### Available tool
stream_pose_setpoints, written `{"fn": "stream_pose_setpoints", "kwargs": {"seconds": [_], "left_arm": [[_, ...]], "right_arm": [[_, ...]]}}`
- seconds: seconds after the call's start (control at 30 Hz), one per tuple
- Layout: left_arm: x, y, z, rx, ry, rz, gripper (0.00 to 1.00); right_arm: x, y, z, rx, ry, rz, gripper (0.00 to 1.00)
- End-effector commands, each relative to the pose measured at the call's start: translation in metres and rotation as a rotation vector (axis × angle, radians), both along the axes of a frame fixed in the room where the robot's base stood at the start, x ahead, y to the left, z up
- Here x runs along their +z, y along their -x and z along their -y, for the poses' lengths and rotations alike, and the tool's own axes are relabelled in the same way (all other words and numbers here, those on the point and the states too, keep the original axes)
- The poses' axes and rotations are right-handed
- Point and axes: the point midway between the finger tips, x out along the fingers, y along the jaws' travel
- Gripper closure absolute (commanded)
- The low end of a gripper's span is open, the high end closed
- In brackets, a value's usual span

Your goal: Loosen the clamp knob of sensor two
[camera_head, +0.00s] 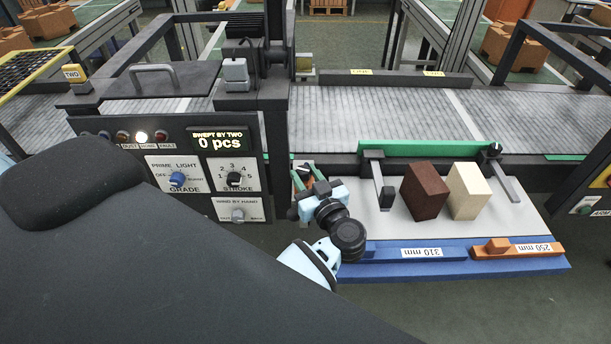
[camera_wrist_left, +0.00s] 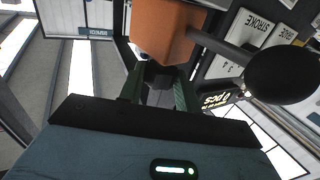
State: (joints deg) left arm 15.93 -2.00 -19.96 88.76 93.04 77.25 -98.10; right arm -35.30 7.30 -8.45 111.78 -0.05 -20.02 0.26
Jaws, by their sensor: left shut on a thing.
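My left gripper (camera_head: 303,181) is beside the right edge of the control panel, at the front of the conveyor. In the left wrist view its green fingers (camera_wrist_left: 160,95) are closed on a small dark part, apparently the clamp knob (camera_wrist_left: 160,78), mostly hidden between them. An orange block-shaped body (camera_wrist_left: 163,32), possibly sensor two, sits just beyond the fingertips. In the head view the gripper and wrist hide most of this spot. A yellow tag reading TWO (camera_head: 72,72) stands at the far left. My right gripper is not in view.
The control panel (camera_head: 195,205) carries GRADE and STROKE knobs; its display (camera_head: 218,140) reads 0 pcs. Right of my gripper, a brown block (camera_head: 424,191) and a cream block (camera_head: 468,190) stand on a pale board. Blue (camera_head: 380,252) and orange (camera_head: 500,246) gauge bars lie in front.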

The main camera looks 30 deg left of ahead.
Motion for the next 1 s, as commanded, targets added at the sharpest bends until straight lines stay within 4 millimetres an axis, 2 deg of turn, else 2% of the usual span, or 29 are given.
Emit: {"fn": "stream_pose_setpoints", "kwargs": {"seconds": [0.5, 0.53, 0.67, 1.0], "left_arm": [[0.001, -0.0007, 0.0002, 0.016, -0.001, 0.003, 0.89], [0.001, -0.0006, 0.0002, 0.016, -0.001, 0.003, 0.63], [0.0008, -0.0007, 0.0001, 0.016, -0.001, 0.003, 0.46], [0.0001, -0.0002, -0.0005, 0.01, -0.001, 0.001, 0.45]], "right_arm": [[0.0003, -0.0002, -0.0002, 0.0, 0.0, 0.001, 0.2], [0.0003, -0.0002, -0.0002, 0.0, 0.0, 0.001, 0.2], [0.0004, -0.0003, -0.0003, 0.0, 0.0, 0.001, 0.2], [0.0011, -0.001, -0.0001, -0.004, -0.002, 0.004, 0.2]]}}
